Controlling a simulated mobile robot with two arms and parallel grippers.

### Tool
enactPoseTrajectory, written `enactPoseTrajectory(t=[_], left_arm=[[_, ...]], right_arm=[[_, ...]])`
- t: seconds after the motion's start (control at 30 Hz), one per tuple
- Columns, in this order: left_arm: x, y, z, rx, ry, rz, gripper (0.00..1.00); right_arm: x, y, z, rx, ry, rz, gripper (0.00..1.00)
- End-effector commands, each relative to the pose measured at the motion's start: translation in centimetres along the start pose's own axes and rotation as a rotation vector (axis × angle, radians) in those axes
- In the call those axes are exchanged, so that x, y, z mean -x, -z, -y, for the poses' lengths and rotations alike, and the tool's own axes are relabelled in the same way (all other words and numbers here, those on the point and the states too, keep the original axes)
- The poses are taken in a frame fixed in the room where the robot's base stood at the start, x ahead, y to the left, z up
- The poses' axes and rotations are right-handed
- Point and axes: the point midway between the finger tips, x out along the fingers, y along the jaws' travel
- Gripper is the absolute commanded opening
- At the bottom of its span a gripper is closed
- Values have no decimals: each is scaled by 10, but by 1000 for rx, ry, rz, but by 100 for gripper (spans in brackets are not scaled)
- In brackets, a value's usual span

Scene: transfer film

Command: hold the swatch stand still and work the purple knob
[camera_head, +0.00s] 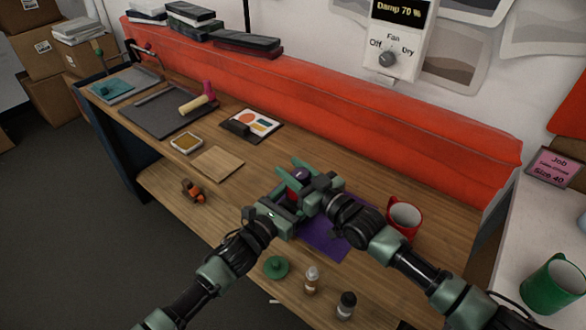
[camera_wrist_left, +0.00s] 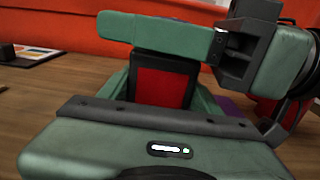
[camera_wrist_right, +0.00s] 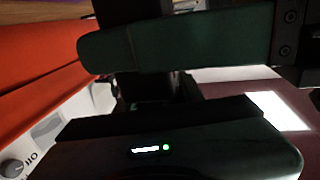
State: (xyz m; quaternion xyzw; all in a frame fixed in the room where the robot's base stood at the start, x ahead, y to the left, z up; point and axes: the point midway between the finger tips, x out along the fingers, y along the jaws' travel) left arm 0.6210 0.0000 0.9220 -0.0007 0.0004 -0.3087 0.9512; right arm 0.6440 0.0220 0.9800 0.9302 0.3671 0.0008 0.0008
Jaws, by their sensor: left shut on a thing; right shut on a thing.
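The swatch stand, a dark frame with a red panel, is mostly hidden by my grippers in the head view. Its red panel (camera_wrist_left: 162,86) shows between the left fingers in the left wrist view. The purple knob (camera_head: 302,174) sits at the top of the stand. My left gripper (camera_head: 284,196) is shut on the stand's body from the front left. My right gripper (camera_head: 303,179) is shut at the knob from the right, its fingers partly covering it. The right wrist view is dark and hides the grip itself.
A purple sheet (camera_head: 335,236) lies under and right of the stand. A red mug (camera_head: 404,217) stands close to my right arm. A green round piece (camera_head: 276,267) and two small bottles (camera_head: 311,281) are near the front edge. A wooden square (camera_head: 217,162) lies left.

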Motion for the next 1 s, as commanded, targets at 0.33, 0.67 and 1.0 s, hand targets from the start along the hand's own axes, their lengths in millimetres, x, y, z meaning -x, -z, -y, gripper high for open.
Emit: enactPoseTrajectory(t=[0.33,0.67,1.0], left_arm=[[0,2,2,-2,3,-3,9],[0,2,1,-1,2,-3,9],[0,2,0,-1,0,-3,9]], right_arm=[[0,2,2,-5,14,-5,0],[0,0,1,-4,11,-1,59],[30,-2,0,-4,9,3,59]])
